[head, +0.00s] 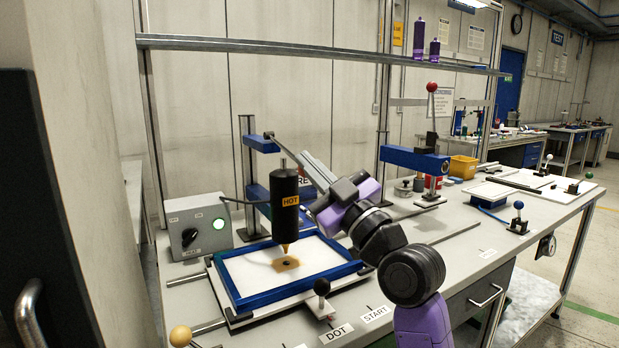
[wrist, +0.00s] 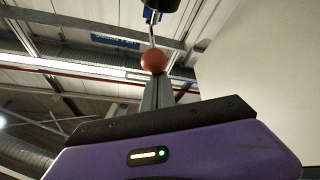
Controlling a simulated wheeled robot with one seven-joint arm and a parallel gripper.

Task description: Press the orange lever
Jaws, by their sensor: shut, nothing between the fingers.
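In the wrist view, an orange-red ball (wrist: 153,61) on a thin metal rod shows just beyond my fingertips. Whether they touch cannot be told. My gripper (wrist: 154,80) is shut and empty, its narrow fingers close together. In the head view, my gripper (head: 308,157) points up and left beside the black cylinder (head: 285,200) marked HOT. A thin rod (head: 283,147) runs down from the blue bracket toward my fingers; its far end and the ball are not clear there. Another lever with a red ball (head: 432,87) stands upright at the right blue stand.
A blue-framed tray (head: 248,302) lies under the HOT nozzle. A grey control box (head: 199,228) with a lit green button is at left. A small black-knobbed lever (head: 322,288) stands in front. A shelf rail (head: 320,50) crosses above. The right bench has a blue-knobbed lever (head: 518,206).

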